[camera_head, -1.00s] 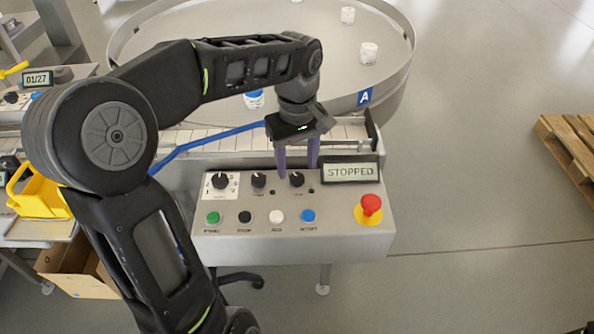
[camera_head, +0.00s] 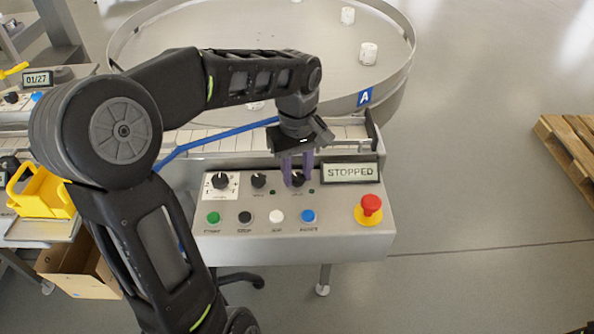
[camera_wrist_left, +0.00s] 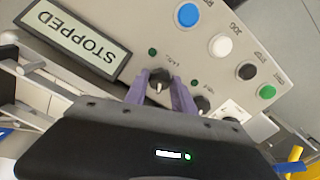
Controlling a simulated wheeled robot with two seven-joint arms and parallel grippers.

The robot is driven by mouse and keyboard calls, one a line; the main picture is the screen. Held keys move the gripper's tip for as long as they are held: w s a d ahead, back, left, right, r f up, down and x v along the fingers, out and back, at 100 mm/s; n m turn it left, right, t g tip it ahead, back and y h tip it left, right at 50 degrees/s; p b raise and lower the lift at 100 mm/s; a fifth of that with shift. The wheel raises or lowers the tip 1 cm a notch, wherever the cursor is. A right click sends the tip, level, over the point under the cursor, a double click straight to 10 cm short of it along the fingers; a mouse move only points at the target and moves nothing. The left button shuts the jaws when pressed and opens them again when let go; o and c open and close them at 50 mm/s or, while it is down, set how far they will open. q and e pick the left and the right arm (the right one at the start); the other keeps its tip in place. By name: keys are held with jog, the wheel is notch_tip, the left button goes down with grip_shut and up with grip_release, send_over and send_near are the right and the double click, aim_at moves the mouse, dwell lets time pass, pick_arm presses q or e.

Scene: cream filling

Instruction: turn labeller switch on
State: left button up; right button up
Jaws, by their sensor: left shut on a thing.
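The control panel (camera_head: 340,215) carries a row of black rotary knobs above a row of coloured buttons. My left gripper (camera_head: 297,182) has its purple fingers down on either side of the rightmost black knob (camera_head: 298,178), the one closest to the STOPPED display (camera_head: 349,172). In the left wrist view the fingers (camera_wrist_left: 160,92) are shut on this knob (camera_wrist_left: 159,80), and its white pointer line shows. The small print beside the knob is too blurred to read surely. A small dark green lamp (camera_wrist_left: 152,51) sits beside it. My right gripper is not in view.
A red emergency button (camera_head: 370,204) stands up at the panel's right. Another black knob (camera_head: 259,180) sits just left of the held one. A conveyor (camera_head: 230,138) and a round table (camera_head: 340,100) with white jars (camera_head: 368,53) lie behind. Open floor is at right.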

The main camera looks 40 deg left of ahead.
pick_arm(q)
grip_shut()
jog(key=shift+m, duration=0.5)
jog(key=m, duration=0.4)
jog(key=shift+p, duration=0.4)
jog(key=m+p, duration=0.1)
jog(key=m, duration=0.6)
jog(key=o, duration=0.9)
grip_release()
jog(key=shift+c, duration=0.2)
